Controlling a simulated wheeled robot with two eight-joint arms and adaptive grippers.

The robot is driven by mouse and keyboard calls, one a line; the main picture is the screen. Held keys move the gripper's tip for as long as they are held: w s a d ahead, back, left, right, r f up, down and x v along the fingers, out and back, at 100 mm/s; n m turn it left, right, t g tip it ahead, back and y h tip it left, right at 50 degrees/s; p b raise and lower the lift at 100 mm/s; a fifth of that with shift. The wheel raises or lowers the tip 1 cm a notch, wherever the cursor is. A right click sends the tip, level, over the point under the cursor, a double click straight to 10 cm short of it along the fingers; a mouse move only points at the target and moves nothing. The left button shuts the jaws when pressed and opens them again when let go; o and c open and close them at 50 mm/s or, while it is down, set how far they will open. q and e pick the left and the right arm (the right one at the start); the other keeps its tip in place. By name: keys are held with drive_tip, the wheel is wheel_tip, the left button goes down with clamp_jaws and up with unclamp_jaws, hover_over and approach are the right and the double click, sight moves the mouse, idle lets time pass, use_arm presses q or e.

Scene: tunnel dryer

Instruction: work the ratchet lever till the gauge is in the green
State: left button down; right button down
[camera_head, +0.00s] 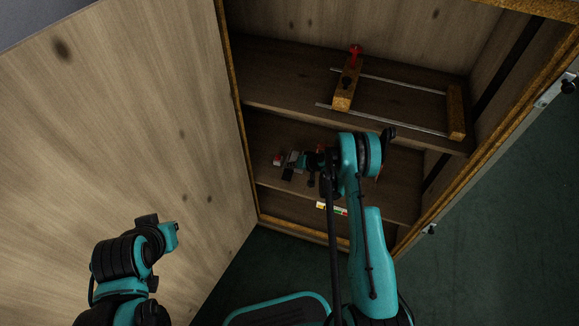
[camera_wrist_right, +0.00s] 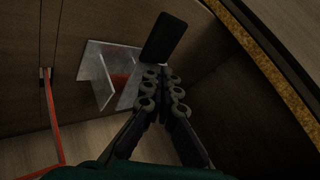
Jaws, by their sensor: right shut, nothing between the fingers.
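My right arm reaches into the cabinet's middle shelf space. My right gripper (camera_head: 300,162) is shut and empty beside a small grey metal bracket. In the right wrist view the shut fingers (camera_wrist_right: 164,75) point at a dark flat plate. I cannot tell whether it touches them or is part of the lever. The grey bracket (camera_wrist_right: 103,82) stands beside it, with a dim red patch behind. A small strip with white, yellow, green and red (camera_head: 332,208), likely the gauge, sits below my right gripper. Its reading is too small to tell. My left arm is folded at lower left; its fingers do not show.
The wooden cabinet door (camera_head: 110,130) stands open at left. The upper shelf (camera_head: 280,75) holds a wooden block with a red knob (camera_head: 354,55), two metal rods and another block. A red strip (camera_wrist_right: 52,120) shows in the wrist view.

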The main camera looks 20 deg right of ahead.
sight(291, 170)
drive_tip(key=shift+s+a+f, duration=0.1)
drive_tip(key=shift+f, duration=0.4)
drive_tip(key=shift+r, duration=0.1)
idle(0.5)
drive_tip(key=shift+w+r+p, duration=0.2)
drive_tip(key=shift+r+p, duration=0.5)
drive_tip(key=shift+r, duration=1.35)
drive_tip(key=r, duration=0.1)
drive_tip(key=r+p, duration=0.1)
drive_tip(key=r, duration=0.1)
drive_tip(key=r+p, duration=0.1)
drive_tip(key=r, duration=0.1)
drive_tip(key=shift+w+d, duration=0.1)
drive_tip(key=shift+d, duration=0.15)
